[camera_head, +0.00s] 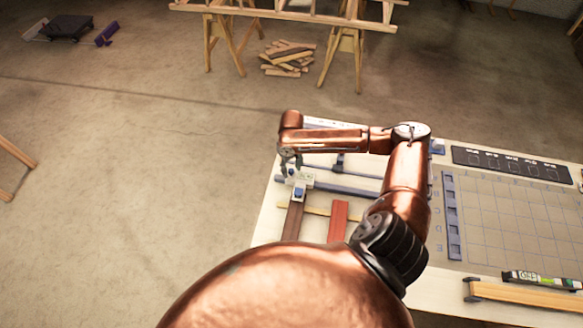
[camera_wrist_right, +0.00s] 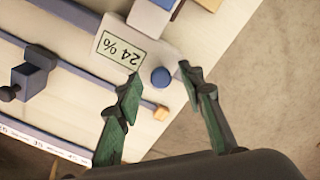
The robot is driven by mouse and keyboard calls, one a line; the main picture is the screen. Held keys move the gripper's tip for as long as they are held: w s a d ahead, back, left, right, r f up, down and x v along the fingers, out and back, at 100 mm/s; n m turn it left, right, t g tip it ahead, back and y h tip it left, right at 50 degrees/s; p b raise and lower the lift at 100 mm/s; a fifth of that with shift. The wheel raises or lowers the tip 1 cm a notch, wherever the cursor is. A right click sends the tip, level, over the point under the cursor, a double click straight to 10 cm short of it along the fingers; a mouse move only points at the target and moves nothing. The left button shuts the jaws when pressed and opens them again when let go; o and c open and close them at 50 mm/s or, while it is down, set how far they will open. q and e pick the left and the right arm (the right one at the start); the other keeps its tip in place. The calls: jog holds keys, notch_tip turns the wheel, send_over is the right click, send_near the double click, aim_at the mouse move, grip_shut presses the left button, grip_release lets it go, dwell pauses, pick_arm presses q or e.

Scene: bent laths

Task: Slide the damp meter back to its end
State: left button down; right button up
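The damp meter (camera_head: 301,181) is a pale block near the left edge of the bench, at the far end of a dark brown lath (camera_head: 292,222). In the right wrist view the meter (camera_wrist_right: 144,47) shows a display reading 24 % and a round blue knob (camera_wrist_right: 160,77). My right gripper (camera_head: 290,160) is just above the meter. In the wrist view its green-padded fingers (camera_wrist_right: 159,79) are apart, with the knob between their tips. I cannot tell whether they touch it. My left gripper is not in view.
A blue rail (camera_head: 345,189) runs right from the meter. A dark blue clamp block (camera_wrist_right: 30,75) sits on another bar. A red lath (camera_head: 338,221) lies to the right. A gridded mat (camera_head: 505,220) and a marker (camera_head: 541,280) are further right. Bare floor lies left of the bench.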

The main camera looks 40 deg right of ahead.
jog(key=shift+w, duration=0.1)
jog(key=shift+c, duration=1)
jog(key=c, duration=0.5)
grip_shut()
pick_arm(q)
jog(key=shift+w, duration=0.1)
